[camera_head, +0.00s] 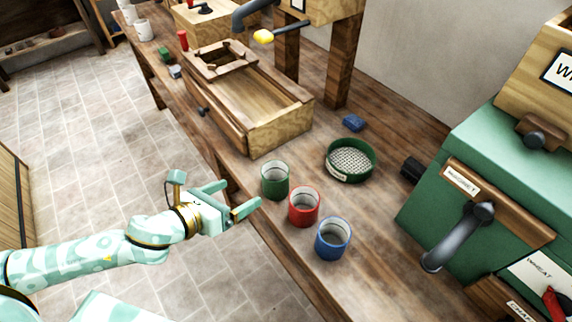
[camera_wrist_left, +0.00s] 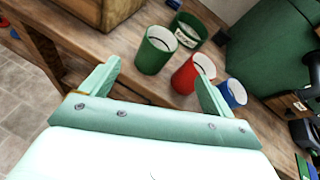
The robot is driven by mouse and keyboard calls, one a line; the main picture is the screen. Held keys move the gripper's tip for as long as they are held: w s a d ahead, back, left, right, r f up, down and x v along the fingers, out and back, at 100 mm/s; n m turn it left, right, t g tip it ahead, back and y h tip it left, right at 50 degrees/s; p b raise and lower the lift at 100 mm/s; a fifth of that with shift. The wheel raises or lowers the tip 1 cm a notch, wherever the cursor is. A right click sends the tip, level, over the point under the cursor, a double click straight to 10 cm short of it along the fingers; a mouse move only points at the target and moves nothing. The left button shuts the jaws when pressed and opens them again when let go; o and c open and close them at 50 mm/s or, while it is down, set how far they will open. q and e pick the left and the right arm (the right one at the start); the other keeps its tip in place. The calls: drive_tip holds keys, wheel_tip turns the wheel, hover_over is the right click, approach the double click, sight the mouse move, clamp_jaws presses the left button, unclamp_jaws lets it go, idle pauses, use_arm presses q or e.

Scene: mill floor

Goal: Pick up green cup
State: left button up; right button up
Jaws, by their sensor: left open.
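The green cup (camera_head: 275,184) stands upright on the wooden bench near its front edge, first in a row of three cups. It also shows in the left wrist view (camera_wrist_left: 154,54), ahead of my open fingers. My left gripper (camera_head: 240,198) is open and empty, just to the left of the green cup and apart from it. Its two fingers frame the cup in the left wrist view (camera_wrist_left: 160,80). The red cup (camera_head: 304,209) and the blue cup (camera_head: 332,242) stand to the right of the green one. My right gripper is not in view.
A round green sieve (camera_head: 350,160) lies behind the cups, with a blue block (camera_head: 354,122) beyond it. A wooden trough box (camera_head: 279,130) stands to the left. A green machine with a crank (camera_head: 460,235) is at the right. The bench (camera_head: 375,270) right of the blue cup is bare.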

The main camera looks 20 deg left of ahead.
use_arm(q)
drive_tip(key=m, duration=0.1)
drive_tip(key=m+b, duration=0.2)
drive_tip(key=b, duration=0.1)
approach(284, 170)
drive_tip(key=shift+x, duration=1.25)
drive_tip(key=b+x, duration=0.2)
drive_tip(key=x, duration=0.2)
drive_tip(key=shift+w+f, duration=0.2)
drive_tip(key=shift+f, duration=0.05)
drive_tip(key=shift+w+d+f, duration=0.1)
drive_tip(key=shift+w+d, duration=0.1)
drive_tip(key=shift+w, duration=0.15)
drive_tip(key=shift+c, duration=0.7)
drive_tip(key=c, duration=1.1)
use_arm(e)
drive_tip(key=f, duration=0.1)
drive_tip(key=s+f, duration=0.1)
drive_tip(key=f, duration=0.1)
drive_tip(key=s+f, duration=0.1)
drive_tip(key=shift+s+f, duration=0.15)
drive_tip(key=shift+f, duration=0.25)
use_arm(q)
drive_tip(key=shift+o, duration=0.2)
